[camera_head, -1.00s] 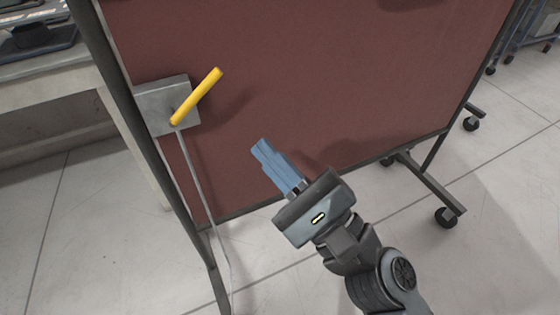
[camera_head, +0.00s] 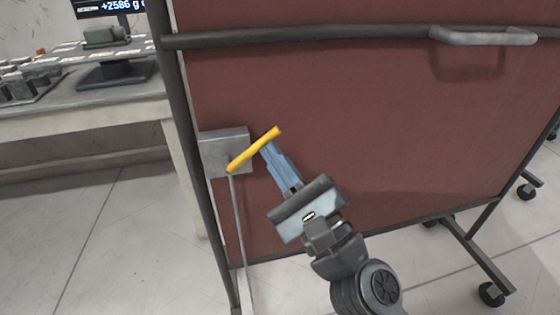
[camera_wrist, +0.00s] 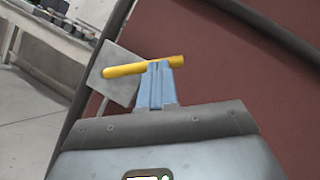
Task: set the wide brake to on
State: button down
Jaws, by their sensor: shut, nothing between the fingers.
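The brake is a yellow lever (camera_head: 253,150) on a grey metal box (camera_head: 215,153) at the left side of the red panel. The lever slants up to the right from its pivot on the box. My gripper (camera_head: 267,147) is shut and empty, with its blue fingertips at the lever's free end, just below it in the head view. In the wrist view the lever (camera_wrist: 130,68) lies across the picture and the fingertips (camera_wrist: 157,68) overlap its right end. I cannot tell whether they touch. No on or off label is readable.
A dark rail with a grey handle (camera_head: 484,37) crosses the panel's top. A thin rod (camera_head: 240,232) runs down from the box. A desk with a monitor and equipment stands at the left. The panel's frame stands on castors (camera_head: 491,293). Floor shows clear at lower left.

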jog(key=shift+r, duration=0.1)
jog(key=shift+r+n+g+y+p, duration=0.15)
jog(key=shift+n+g+y+p, duration=0.15)
jog(key=shift+n+p, duration=0.3)
jog(key=shift+a+r+p, duration=0.1)
jog(key=shift+r+p, duration=0.05)
jog(key=shift+p, duration=0.2)
jog(key=shift+s+a+r+n+g+p, duration=0.25)
jog(key=shift+a+r+n+g+p, duration=0.6)
jog(key=shift+n+p, duration=1.05)
jog(key=shift+s+a+r+n+g+p, duration=0.3)
jog(key=shift+a+n+g+p, duration=0.65)
jog(key=shift+p, duration=1.4)
jog(key=shift+s+a+r+n+g+p, duration=0.15)
jog(key=shift+a+r+n+g+p, duration=0.55)
jog(key=shift+n+p, duration=1.35)
jog(key=shift+d+g, duration=0.15)
jog(key=shift+g, duration=0.15)
